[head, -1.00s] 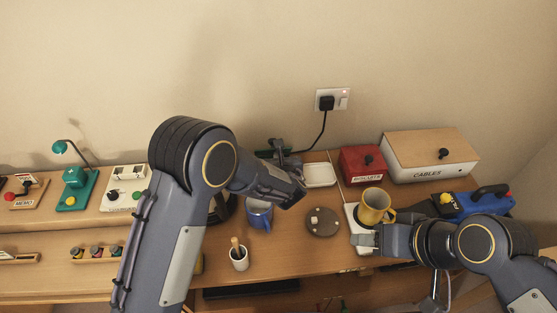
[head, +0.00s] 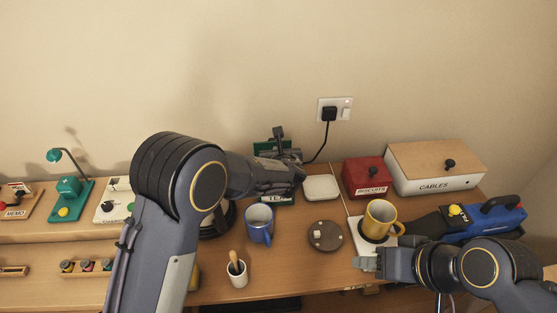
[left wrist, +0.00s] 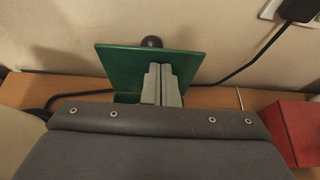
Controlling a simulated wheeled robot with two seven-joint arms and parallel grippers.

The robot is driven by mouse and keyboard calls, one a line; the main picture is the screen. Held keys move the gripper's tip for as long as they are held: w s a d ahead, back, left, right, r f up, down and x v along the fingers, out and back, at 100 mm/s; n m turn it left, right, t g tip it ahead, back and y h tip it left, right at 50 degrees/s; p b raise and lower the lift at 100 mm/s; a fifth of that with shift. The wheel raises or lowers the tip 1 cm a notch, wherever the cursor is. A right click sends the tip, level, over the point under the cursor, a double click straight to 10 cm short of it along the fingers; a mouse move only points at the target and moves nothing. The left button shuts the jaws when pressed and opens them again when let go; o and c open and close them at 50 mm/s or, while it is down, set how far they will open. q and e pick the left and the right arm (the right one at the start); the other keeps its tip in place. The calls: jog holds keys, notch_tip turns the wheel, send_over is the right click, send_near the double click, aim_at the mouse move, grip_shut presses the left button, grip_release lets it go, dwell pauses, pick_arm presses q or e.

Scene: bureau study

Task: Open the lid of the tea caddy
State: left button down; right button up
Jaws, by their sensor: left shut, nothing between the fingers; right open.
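The tea caddy is green with a white TEA label (head: 276,198) and stands at the back of the desk, mostly hidden behind my left gripper. Its green lid (head: 264,147) stands up near the wall. In the left wrist view the lid (left wrist: 115,67) is a raised, steeply tilted panel, with its dark knob (left wrist: 152,42) at the far side. My left gripper (left wrist: 161,72) is shut and empty, its fingers in front of the lid's near face; contact is unclear. My right gripper (head: 366,263) is open and empty, beside the yellow mug (head: 380,216).
A red BISCUITS box (head: 366,180), a white dish (head: 321,187) and a black plug with cable (head: 328,114) are right of the caddy. A blue mug (head: 259,226), a brown round disc (head: 325,236) and a white cup (head: 237,275) stand in front.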

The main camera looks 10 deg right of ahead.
pick_arm(q)
jog(key=shift+w+r, duration=0.15)
jog(key=shift+w, duration=0.2)
dwell(0.4)
